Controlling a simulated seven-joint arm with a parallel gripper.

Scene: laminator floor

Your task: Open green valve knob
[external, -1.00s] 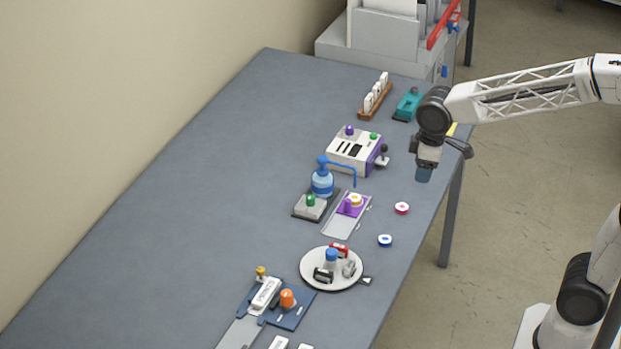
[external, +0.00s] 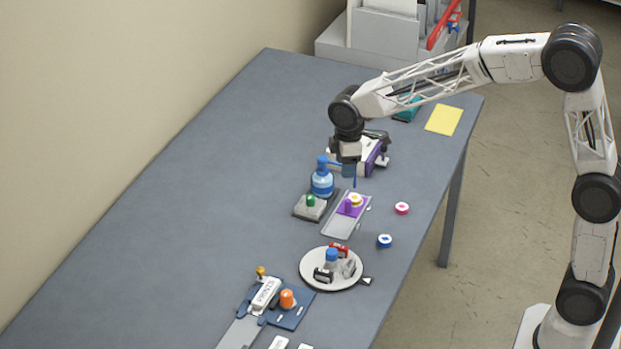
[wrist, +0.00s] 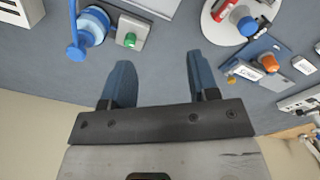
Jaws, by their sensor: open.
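The green knob (external: 310,200) sits on a small grey block beside the blue bottle (external: 322,182). In the wrist view the green knob (wrist: 130,40) is just ahead of the left fingertip, with the bottle (wrist: 92,25) to its left. My gripper (external: 348,172) is open and empty, pointing down. In the external view it appears above and to the right of the knob, apart from it, partly covering the white and purple box. In the wrist view bare table shows between my fingertips (wrist: 158,60).
A purple plate on a grey slide (external: 338,224) lies right of the knob. A round white tray (external: 315,278) with small items is nearer. A white and purple box (external: 372,152) stands behind. The table left of the bottle is clear.

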